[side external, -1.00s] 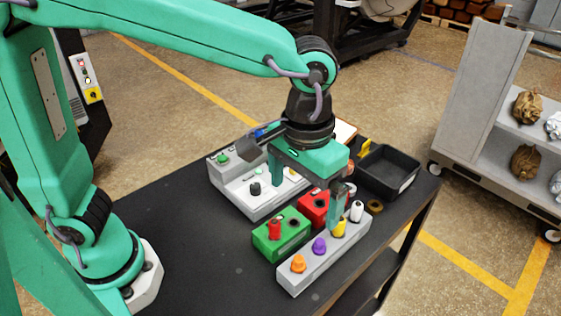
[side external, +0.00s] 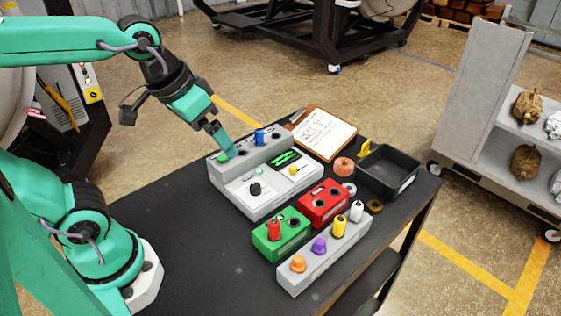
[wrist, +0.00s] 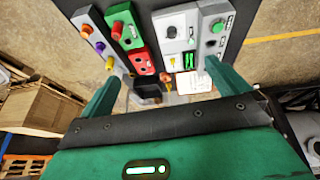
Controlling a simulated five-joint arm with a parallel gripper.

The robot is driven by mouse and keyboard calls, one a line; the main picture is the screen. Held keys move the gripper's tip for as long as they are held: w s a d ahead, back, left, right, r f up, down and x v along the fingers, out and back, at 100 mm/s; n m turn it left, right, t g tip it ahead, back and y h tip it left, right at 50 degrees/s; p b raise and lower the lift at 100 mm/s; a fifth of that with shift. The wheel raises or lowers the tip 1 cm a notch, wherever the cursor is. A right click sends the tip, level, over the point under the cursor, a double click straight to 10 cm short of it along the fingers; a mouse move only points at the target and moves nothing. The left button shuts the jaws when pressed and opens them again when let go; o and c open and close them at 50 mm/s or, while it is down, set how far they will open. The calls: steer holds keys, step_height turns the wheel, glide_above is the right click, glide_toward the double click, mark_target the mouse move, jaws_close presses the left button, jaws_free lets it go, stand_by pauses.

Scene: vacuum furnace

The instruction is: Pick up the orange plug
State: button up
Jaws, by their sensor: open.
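The orange plug (side external: 298,263) stands upright at the near end of a long grey block (side external: 322,262) in the side view. It also shows in the wrist view (wrist: 87,30), at the upper left. The same block holds a purple plug (side external: 319,245), a yellow plug (side external: 339,228) and a white plug (side external: 356,211). My gripper (side external: 228,150) is over the back left of the grey control console, well behind and to the left of the orange plug. Its two fingers are spread in the wrist view, with nothing between them. The view partly hides the fingertips.
A green block (side external: 268,243) with a red plug (side external: 274,229) and a red block (side external: 330,208) sit beside the grey block. The grey console (side external: 262,212) carries a blue plug. A black tray (side external: 388,172), clipboard (side external: 320,134) and rings lie behind. The table's front left is clear.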

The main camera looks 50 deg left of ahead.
steer(key=shift+t+y, duration=0.3)
steer(key=shift+t, duration=0.2)
steer(key=s+a, duration=0.2)
steer(key=a, duration=0.1)
steer(key=shift+s+a+f, duration=0.1)
steer(key=shift+a+f, duration=0.05)
steer(key=shift+f, duration=0.25)
steer(key=c, duration=1.1)
steer(key=n+g, duration=0.5)
steer(key=g, duration=0.1)
glide_above(300, 259)
step_height(300, 259, down, 11)
steer(key=shift+r, duration=0.1)
steer(key=shift+f, duration=1.3)
steer(key=shift+f, duration=0.1)
